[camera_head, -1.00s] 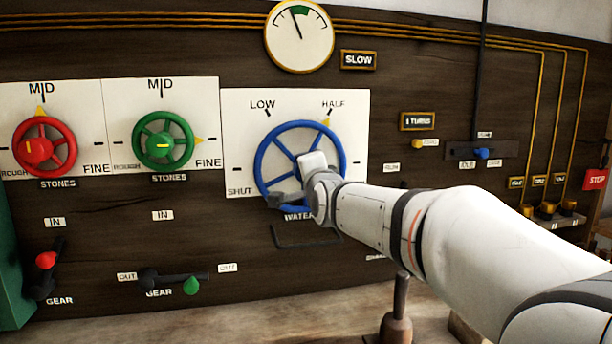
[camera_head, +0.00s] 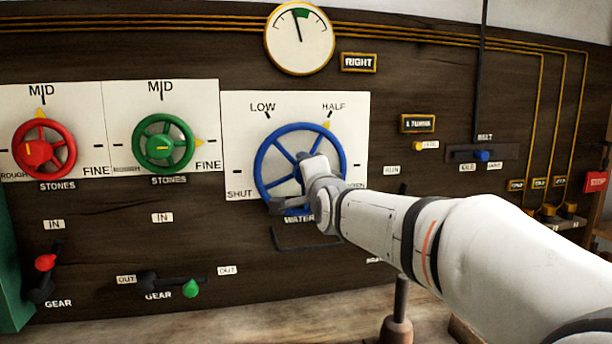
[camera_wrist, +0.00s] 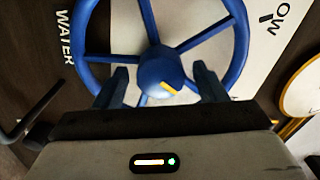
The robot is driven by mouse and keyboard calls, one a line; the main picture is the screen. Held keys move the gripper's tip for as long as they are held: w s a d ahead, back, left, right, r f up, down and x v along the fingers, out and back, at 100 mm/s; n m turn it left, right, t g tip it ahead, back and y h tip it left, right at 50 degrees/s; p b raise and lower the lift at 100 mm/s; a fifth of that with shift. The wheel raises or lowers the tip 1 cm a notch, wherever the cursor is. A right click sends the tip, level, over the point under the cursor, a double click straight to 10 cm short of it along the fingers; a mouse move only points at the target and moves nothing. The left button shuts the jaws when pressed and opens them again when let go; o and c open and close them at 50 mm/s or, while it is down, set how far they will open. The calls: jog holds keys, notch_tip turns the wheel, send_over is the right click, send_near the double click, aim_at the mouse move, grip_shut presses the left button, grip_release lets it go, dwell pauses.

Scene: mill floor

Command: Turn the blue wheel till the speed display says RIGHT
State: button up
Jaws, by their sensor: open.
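The blue wheel (camera_head: 270,150) is on a white panel marked SHUT, LOW and HALF, with WATER below it. Its yellow pointer (camera_head: 327,125) is near HALF. The speed display (camera_head: 358,62) reads RIGHT, and the round gauge (camera_head: 299,38) above left of it has its needle at the green band. My gripper (camera_head: 303,180) is in front of the wheel's lower part and hides some of it. In the wrist view my gripper (camera_wrist: 164,82) has its two fingers apart near the spokes, with the wheel's hub (camera_wrist: 160,68) beyond them. I cannot tell whether they touch the wheel.
A red wheel (camera_head: 45,150) and a green wheel (camera_head: 163,144) are to the left, with gear levers (camera_head: 45,263) below. A bench runs below the panel.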

jog(key=v, duration=0.6)
jog(key=s+d+f+n+g+h+p, duration=0.1)
jog(key=s+d+f+n+g+p, duration=0.3)
jog(key=s, duration=0.5)
jog(key=s+d+f+n+g+h+p, duration=0.2)
jog(key=s+d+f+n+g+p, duration=0.2)
jog(key=s, duration=0.5)
jog(key=s+d+f+n+g+h+p, duration=0.2)
jog(key=s+d+f+n+g+p, duration=0.1)
jog(key=s+d+f+g+p, duration=0.3)
jog(key=s+d+f, duration=0.2)
jog(key=s+f, duration=0.1)
jog(key=shift+s+d+f+n+g, duration=0.2)
jog(key=shift+f+n+g, duration=0.05)
jog(key=shift+n+g, duration=0.15)
dwell(4.3)
